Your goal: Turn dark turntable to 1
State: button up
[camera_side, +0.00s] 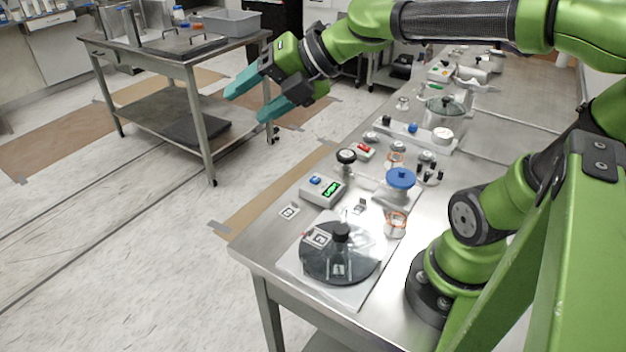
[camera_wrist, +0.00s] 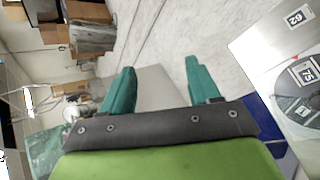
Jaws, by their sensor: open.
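The dark turntable (camera_side: 361,262) is a dark round disc on a pale square plate (camera_side: 295,278) at the near end of the steel table. A black upright knob (camera_side: 341,232) stands at its middle. A white tag (camera_side: 318,238) lies on its far left part. The disc is partly cut off in the wrist view (camera_wrist: 287,93), where a red pointer mark (camera_wrist: 293,57) faces its edge near a label that seems to read 75. My gripper (camera_side: 250,103) is open and empty, high up and left of the turntable, over the floor. Its teal fingers (camera_wrist: 158,73) are apart.
Behind the turntable stand a box with a green display (camera_side: 322,192), a blue-topped valve (camera_side: 400,179), a black round knob (camera_side: 346,156) and a glass-lidded pot (camera_side: 446,110). A second table (camera_side: 158,52) stands at the back left. Open floor lies between.

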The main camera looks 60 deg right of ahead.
jog(key=s+d+f+n+g+h, duration=0.1)
jog(key=s+f+n+g+h, duration=0.1)
jog(key=s+f+n+g, duration=0.4)
jog(key=n+g+h, duration=0.2)
jog(key=g+h, duration=0.1)
jog(key=g, duration=0.1)
send_over(341, 229)
jog(key=f, duration=0.2)
notch_tip(341, 229, down, 16)
jog(key=shift+f, duration=0.2)
grip_shut()
